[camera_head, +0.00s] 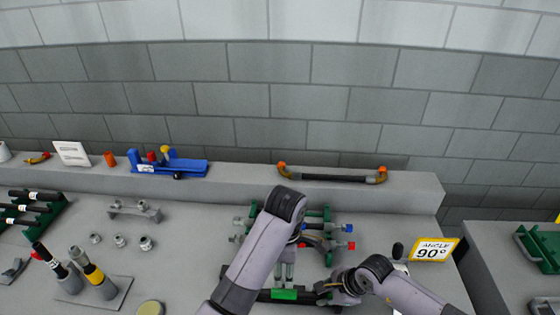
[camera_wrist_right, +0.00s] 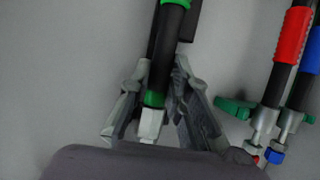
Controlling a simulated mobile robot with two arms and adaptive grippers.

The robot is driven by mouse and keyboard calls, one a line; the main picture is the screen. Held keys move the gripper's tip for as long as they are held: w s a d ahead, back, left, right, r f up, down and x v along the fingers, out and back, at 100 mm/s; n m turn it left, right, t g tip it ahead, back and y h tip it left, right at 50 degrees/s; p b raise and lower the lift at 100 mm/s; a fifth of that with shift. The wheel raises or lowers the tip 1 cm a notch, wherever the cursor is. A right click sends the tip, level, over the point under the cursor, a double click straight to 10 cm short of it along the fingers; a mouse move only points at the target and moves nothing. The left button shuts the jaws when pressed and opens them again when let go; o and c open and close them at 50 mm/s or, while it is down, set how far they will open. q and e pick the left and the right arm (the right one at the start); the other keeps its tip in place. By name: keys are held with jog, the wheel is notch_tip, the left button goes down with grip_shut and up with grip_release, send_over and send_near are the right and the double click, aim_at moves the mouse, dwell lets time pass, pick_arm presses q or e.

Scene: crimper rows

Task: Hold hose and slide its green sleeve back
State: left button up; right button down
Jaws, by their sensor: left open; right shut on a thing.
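The black hose (camera_head: 254,296) lies across the front of the bench in the head view, its green sleeve (camera_head: 285,294) near the middle. My left gripper (camera_head: 285,283) is open and points down just behind the sleeve; I cannot tell whether it touches. My right gripper (camera_head: 326,290) is shut on the hose near its right end. In the right wrist view the hose (camera_wrist_right: 162,60) runs between the right fingers (camera_wrist_right: 162,80). A green band and a pale hex fitting (camera_wrist_right: 151,124) show at its near end, and part of the green sleeve (camera_wrist_right: 178,3) at the top edge.
A green rack with red- and blue-tipped hoses (camera_head: 335,236) stands right behind my left gripper. A yellow "ANGLE 90°" sign (camera_head: 434,250) stands to the right. A blue tool (camera_head: 180,167) and an orange-ended hose (camera_head: 330,178) lie on the back ledge. Black-handled tools (camera_head: 94,275) stand at left.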

jog(key=c, duration=1.4)
grip_release()
